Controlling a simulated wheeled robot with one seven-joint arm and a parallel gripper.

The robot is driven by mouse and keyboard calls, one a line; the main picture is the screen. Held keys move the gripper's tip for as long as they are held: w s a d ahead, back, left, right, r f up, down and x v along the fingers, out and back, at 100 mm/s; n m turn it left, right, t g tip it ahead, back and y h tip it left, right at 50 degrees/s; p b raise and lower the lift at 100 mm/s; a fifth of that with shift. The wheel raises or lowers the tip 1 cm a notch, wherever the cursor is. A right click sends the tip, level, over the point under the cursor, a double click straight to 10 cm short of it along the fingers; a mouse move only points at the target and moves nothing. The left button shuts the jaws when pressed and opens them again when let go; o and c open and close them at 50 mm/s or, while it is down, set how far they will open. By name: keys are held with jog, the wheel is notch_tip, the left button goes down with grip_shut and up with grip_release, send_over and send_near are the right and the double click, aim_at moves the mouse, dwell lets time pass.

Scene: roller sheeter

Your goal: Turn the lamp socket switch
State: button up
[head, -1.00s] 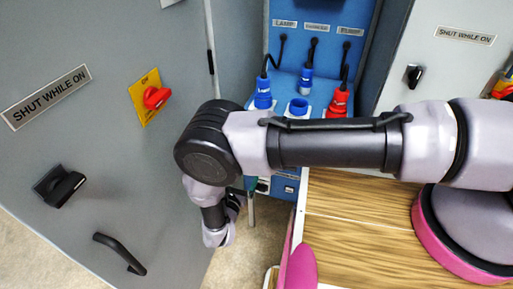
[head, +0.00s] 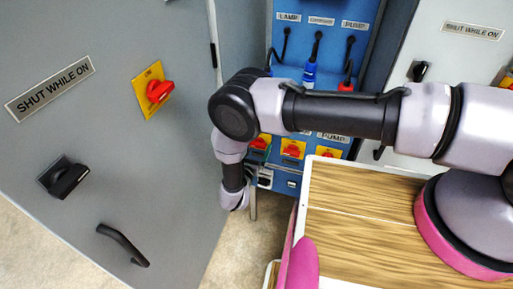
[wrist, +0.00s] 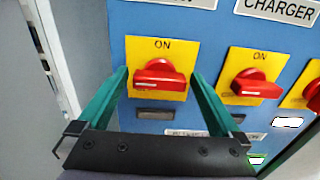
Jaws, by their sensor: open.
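The lamp socket switch is the leftmost red knob (wrist: 160,84) on a yellow plate marked ON, in the wrist view. Its bar lies roughly crosswise, with a pale mark toward its left end. The label above it is cut off. My gripper (wrist: 160,75) is open, its two green fingers reaching toward the panel on either side of this knob. I cannot tell whether they touch it. In the head view the same switch (head: 261,142) is partly behind my arm, and the LAMP label (head: 288,17) sits high on the blue panel.
Two like switches stand to its right, one under the CHARGER label (wrist: 282,8). A grey cabinet (head: 110,150) with its own red switch (head: 160,91) stands close on the left. A wooden worktop (head: 360,225) lies in front on the right.

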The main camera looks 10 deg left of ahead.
jog(key=c, duration=1.2)
jog(key=shift+m, duration=0.4)
jog(key=m, duration=0.3)
jog(key=shift+m, duration=0.4)
jog(key=m, duration=0.4)
jog(key=shift+d, duration=0.1)
jog(key=m, duration=0.5)
jog(key=shift+d+f, duration=0.1)
jog(key=shift+f, duration=0.05)
jog(key=shift+m, duration=2.2)
